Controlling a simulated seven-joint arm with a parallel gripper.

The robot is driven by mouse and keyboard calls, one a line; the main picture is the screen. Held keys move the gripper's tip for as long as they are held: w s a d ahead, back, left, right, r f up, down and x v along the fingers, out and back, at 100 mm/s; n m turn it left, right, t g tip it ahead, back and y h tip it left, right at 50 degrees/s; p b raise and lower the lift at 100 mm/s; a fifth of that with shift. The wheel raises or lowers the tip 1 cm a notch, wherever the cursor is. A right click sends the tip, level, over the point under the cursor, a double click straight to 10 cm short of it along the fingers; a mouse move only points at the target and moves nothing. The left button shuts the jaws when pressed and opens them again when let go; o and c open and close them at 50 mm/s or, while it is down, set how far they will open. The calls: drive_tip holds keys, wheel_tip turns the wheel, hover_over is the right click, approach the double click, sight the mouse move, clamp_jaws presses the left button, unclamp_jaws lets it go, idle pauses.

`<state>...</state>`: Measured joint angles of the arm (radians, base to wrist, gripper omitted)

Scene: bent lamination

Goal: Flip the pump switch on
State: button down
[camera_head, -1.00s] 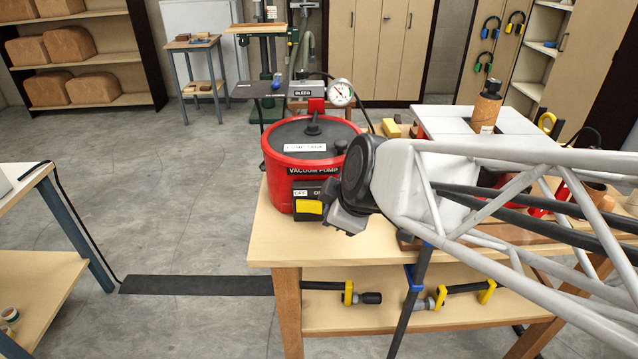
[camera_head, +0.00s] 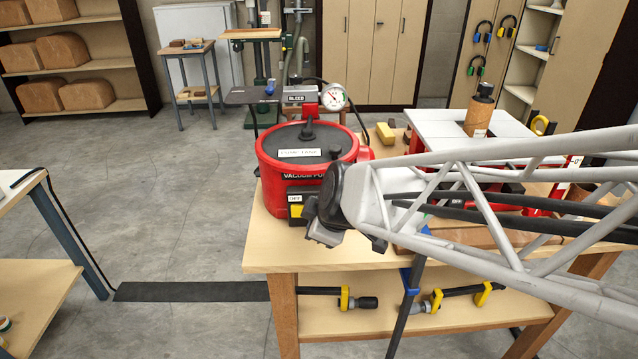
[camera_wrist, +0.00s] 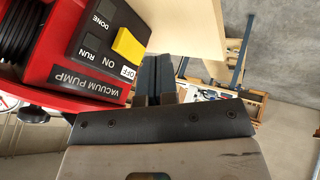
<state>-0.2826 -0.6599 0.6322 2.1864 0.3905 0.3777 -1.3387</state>
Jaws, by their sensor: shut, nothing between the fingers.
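The red vacuum pump (camera_head: 275,165) stands on the left part of the wooden workbench. Its dark switch box (camera_wrist: 92,38) carries a yellow switch (camera_wrist: 128,44) with OFF and ON labels. The yellow switch sits on the OFF side in the head view (camera_head: 298,207). My gripper (camera_wrist: 156,62) is shut and empty. In the wrist view its fingers are just right of the yellow switch, with a narrow gap seeming to lie between; contact cannot be told. In the head view my gripper and wrist (camera_head: 325,233) cover the ON side of the box.
A pressure gauge (camera_head: 333,97) and bleed fitting rise behind the pump. A wooden bar and a white-topped table unit (camera_head: 450,125) are at right. The bench's front left corner (camera_head: 260,250) is clear.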

drive_tip(key=w+f, duration=0.2)
drive_tip(key=w, duration=0.1)
drive_tip(key=shift+w+a+f, duration=0.2)
drive_tip(key=shift+a+f, duration=0.05)
drive_tip(key=shift+a, duration=0.1)
drive_tip(key=shift+w+d, duration=0.2)
drive_tip(key=shift+w, duration=0.9)
drive_tip(key=shift+w+d, duration=0.1)
drive_tip(key=shift+w, duration=0.25)
drive_tip(key=shift+s+a, duration=0.1)
drive_tip(key=shift+a, duration=0.1)
drive_tip(key=shift+s+a, duration=0.35)
drive_tip(key=shift+a, duration=0.05)
drive_tip(key=shift+s+a, duration=0.1)
drive_tip(key=shift+s, duration=0.05)
